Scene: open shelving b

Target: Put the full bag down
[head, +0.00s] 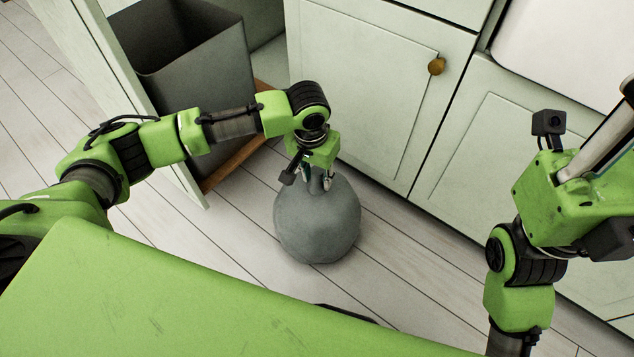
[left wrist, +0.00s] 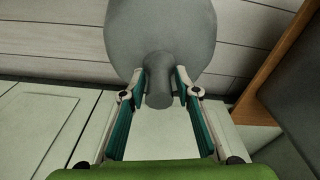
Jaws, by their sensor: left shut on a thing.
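The full bag (head: 318,226) is grey and rounded with a narrow neck. It is upright at or just above the wooden floor, in front of the cabinet; I cannot tell if it touches the floor. My left gripper (head: 318,184) is above it and shut on its neck. In the left wrist view the bag (left wrist: 160,35) hangs beyond the fingers, and its neck (left wrist: 158,88) is between the fingertips (left wrist: 159,82) of the left gripper.
A dark grey bin (head: 200,75) stands in an open cabinet with a wooden base board (head: 232,166) at upper left. A closed cabinet door (head: 375,90) with a brass knob (head: 436,66) is behind the bag. Planked floor (head: 185,265) is clear left of the bag.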

